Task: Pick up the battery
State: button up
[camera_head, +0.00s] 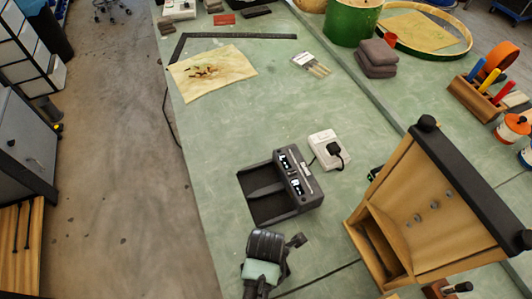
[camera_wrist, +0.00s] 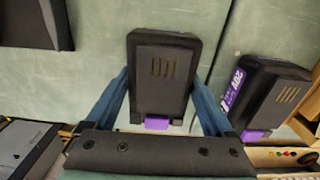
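In the wrist view a dark battery (camera_wrist: 163,85) with a slotted top and a purple latch lies lengthwise between the two blue fingers of my gripper (camera_wrist: 161,78). The fingers reach along its left and right sides, close to its edges. Whether they press on it is not clear. A second, similar battery (camera_wrist: 265,95) with a purple side label and latch stands to the right, outside the fingers. In the head view I cannot make out the battery between my fingers.
In the head view a black charger (camera_head: 292,178) lies on the green bench (camera_head: 240,125), beside a white plug block (camera_head: 328,150). A large wooden piece with a black bar (camera_head: 430,205) stands at the right. A cloth (camera_head: 212,72) and brushes (camera_head: 312,65) lie farther back.

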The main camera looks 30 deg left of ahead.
grip_shut()
notch_tip(320, 180, up, 10)
jog(key=shift+w+r, duration=0.1)
jog(key=m, duration=0.1)
jog(key=w+d+m, duration=0.1)
jog(key=shift+m, duration=0.4)
jog(key=w+d+r+m, duration=0.1)
jog(key=w+d+m, duration=0.2)
jog(key=m, duration=1)
jog(key=w+d+m, duration=0.4)
jog(key=d+m, duration=0.1)
jog(key=m, duration=0.7)
jog(key=shift+w+d+r+m, duration=0.2)
jog(key=shift+w+r+m, duration=0.1)
jog(key=shift+r+m, duration=0.1)
